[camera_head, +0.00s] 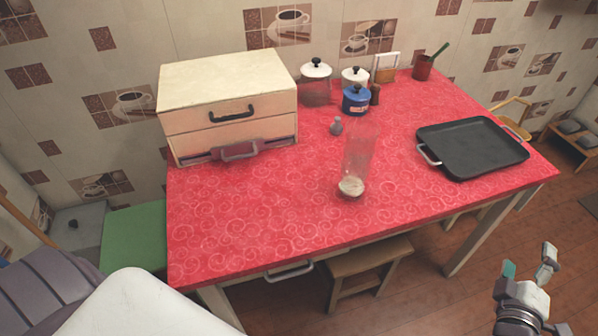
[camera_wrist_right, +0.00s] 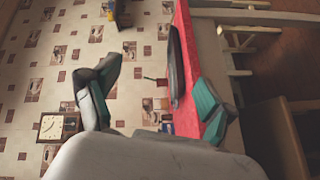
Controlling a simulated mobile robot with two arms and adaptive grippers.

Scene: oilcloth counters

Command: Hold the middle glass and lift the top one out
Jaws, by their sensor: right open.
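A stack of clear glasses (camera_head: 359,153) stands upright on the red table. It is tall and see-through, with a pale base; where one glass ends and another starts is hard to tell. My right gripper (camera_head: 528,268) is in the lower right of the head view, off the table's right front side and well apart from the glasses. It is open and empty, and its two fingers show apart in the right wrist view (camera_wrist_right: 152,105). The glasses cannot be made out in the wrist view. My left gripper is not in view.
A red patterned table (camera_head: 260,220) has free room around the glasses. A black tray (camera_head: 472,147) lies to the right. A cream drawer box (camera_head: 228,105) stands back left. A stool (camera_head: 370,258) is below.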

